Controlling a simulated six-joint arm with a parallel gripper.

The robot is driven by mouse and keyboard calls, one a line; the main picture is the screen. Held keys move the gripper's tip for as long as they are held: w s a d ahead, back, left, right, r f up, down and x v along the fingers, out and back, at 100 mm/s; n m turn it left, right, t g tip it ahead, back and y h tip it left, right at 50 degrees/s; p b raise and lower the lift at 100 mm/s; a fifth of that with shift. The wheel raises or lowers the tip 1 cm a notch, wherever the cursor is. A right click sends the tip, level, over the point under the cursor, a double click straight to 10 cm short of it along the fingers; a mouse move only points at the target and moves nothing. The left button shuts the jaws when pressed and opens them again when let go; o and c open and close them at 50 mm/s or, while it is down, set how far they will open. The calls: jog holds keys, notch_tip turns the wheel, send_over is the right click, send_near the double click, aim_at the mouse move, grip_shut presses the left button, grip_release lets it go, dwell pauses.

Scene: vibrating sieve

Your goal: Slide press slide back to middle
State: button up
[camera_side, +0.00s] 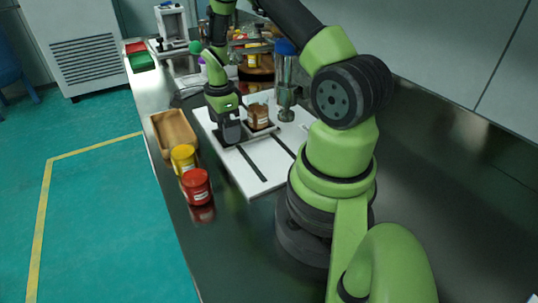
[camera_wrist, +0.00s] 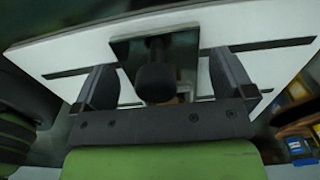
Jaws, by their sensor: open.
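The press slide is a dark plate (camera_side: 265,133) riding on the white base (camera_side: 222,160), which has two black slots. A brown jar (camera_side: 258,116) stands on the slide. My gripper (camera_side: 231,136) is low over the base, at the left side of the slide. In the wrist view the slide plate (camera_wrist: 187,48) shows with a dark round knob (camera_wrist: 155,82) in front of it. The open fingers of my gripper (camera_wrist: 167,80) stand on either side of the knob, with a gap visible on each side.
More equipment stands at the back.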

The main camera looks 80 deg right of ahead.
jog(key=shift+r, duration=4.5)
jog(key=shift+a+r, duration=0.2)
jog(key=shift+r, duration=0.1)
jog(key=s+a+r+n+t, duration=0.2)
jog(key=s+a+r+n, duration=0.1)
jog(key=a+r+n, duration=0.45)
jog(key=s+a+r+n+t, duration=0.2)
jog(key=a+r+n+t, duration=0.1)
jog(key=a+r+n, duration=0.5)
jog(key=s+a+r+n+t+y, duration=0.2)
jog(key=s+a+n, duration=0.3)
jog(key=s+n, duration=0.2)
jog(key=shift+s+a+r, duration=0.2)
jog(key=shift+s+a, duration=0.05)
jog(key=shift+s, duration=0.15)
jog(key=shift+n, duration=0.25)
jog(key=shift+c, duration=0.2)
